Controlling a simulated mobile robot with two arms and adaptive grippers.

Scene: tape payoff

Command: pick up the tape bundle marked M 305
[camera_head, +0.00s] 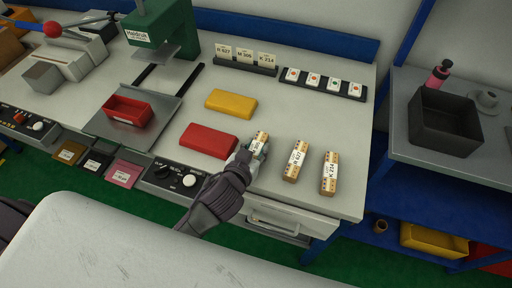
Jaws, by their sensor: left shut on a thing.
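The tape bundle marked M 305 (260,138) is a small tan block with a white label, at the left of a row of three on the workbench. Its label is partly covered and hard to read. My left gripper (252,154) is shut on its near end. I cannot tell whether the bundle is lifted off the bench. The bundle marked R 627 (296,160) and the bundle marked K 214 (329,173) lie to its right, apart from it. My right gripper is not in view.
A red block (208,141) and a yellow block (231,103) lie left of and behind the bundles. Behind stand a card holder (246,68) and a dark strip with several white pieces (322,85). A green press (163,28) is back left. A black bin (444,123) stands on the right table.

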